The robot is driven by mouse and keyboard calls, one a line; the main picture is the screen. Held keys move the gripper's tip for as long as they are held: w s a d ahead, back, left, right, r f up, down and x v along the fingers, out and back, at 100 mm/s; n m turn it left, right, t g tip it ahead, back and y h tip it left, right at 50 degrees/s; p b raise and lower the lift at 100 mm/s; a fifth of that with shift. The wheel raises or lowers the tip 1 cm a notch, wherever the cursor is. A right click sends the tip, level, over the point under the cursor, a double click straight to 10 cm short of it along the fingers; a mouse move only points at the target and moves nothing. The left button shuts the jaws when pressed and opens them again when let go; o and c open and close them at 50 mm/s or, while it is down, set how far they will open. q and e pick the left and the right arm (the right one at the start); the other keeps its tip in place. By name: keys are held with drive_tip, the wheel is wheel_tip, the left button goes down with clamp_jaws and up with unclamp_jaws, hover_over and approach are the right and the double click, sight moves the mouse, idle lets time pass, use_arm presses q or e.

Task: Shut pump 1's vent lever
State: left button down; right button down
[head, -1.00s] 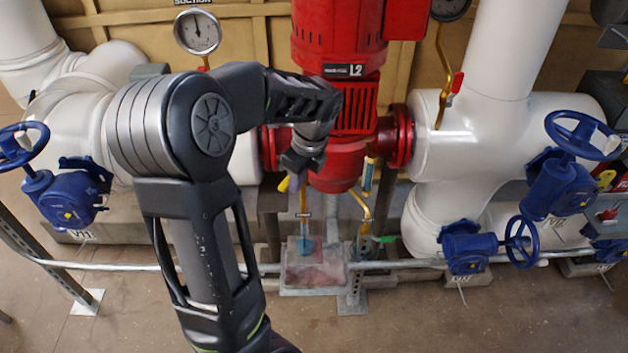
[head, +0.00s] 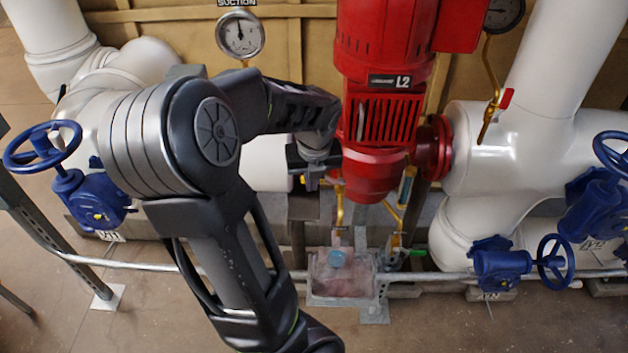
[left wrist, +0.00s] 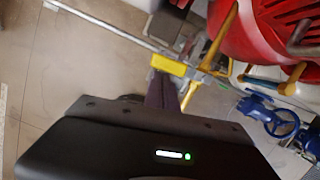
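The red pump (head: 375,120) stands in the middle of the head view, with a plate reading L2 on it. My left gripper (head: 312,182) is at the pump's lower left side, partly hidden by my own wrist. In the left wrist view its dark fingers (left wrist: 168,92) reach up to a small yellow piece (left wrist: 169,64), which may be the vent lever's handle. I cannot tell whether the fingers touch it or how far apart they are. In the head view only a bit of yellow shows beside the fingers. My right gripper is not in view.
A grey drip tray (head: 342,290) sits below the pump, by a horizontal conduit. A green lever (head: 413,252) and brass pipes are close by. A red lever (head: 506,98) hangs under the right gauge. Blue handwheels (head: 42,147) stand on both sides, with white pipes behind.

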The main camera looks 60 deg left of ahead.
use_arm(q)
drive_tip(key=shift+a, duration=0.4)
drive_tip(key=shift+w+a+r, duration=0.1)
idle(0.3)
